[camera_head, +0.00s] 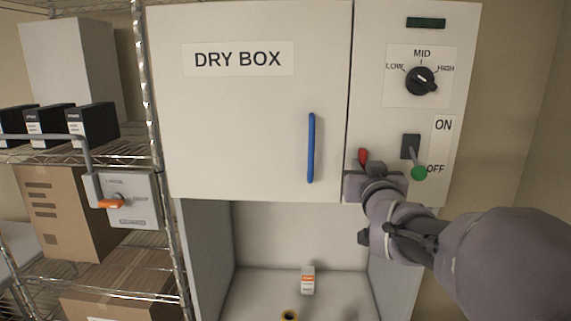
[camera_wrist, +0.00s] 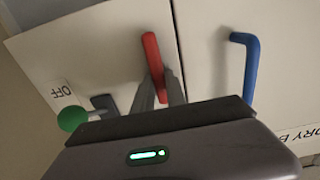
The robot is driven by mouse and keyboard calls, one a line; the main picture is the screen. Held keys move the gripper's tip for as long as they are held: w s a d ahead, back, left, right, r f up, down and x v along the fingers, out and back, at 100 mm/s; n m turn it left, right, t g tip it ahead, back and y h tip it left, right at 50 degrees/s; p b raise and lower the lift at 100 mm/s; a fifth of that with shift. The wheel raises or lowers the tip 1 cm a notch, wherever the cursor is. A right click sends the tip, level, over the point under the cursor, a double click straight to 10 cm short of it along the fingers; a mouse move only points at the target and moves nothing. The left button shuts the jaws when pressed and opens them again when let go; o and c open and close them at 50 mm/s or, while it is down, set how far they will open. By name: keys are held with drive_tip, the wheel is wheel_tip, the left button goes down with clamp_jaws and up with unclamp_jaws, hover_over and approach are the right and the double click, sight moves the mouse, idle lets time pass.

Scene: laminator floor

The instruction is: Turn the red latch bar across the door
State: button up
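The red latch bar (camera_head: 363,157) is on the front of the dry box, by the seam at the right of the door (camera_head: 240,130). Its upper part shows above my gripper in the head view. In the wrist view the red latch bar (camera_wrist: 151,55) stands nearly upright, slightly tilted, beside the door seam. My gripper (camera_wrist: 159,88) has its two grey fingers on either side of the bar's near end, with little gap, and looks shut on it. In the head view my gripper (camera_head: 367,180) hides the bar's lower part.
A blue handle (camera_head: 311,148) is on the door. Right of the latch are a green-tipped ON/OFF lever (camera_head: 419,173) and a black dial (camera_head: 421,81). A wire shelf (camera_head: 150,100) with boxes stands left.

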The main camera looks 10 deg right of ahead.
clamp_jaws()
drive_tip(key=shift+f+b, duration=0.1)
drive_tip(key=shift+b, duration=0.2)
drive_tip(key=shift+s+d+f+m+b, duration=0.2)
drive_tip(key=shift+m+b, duration=0.9)
drive_tip(key=shift+m, duration=1.85)
drive_tip(key=shift+w+d+f+m+b, duration=0.1)
drive_tip(key=shift+d+f+m+b, duration=0.2)
drive_tip(key=shift+m+b, duration=1.75)
drive_tip(key=shift+s+d+f+m+b, duration=0.15)
drive_tip(key=shift+d+f+m, duration=0.1)
drive_tip(key=shift+m, duration=3.65)
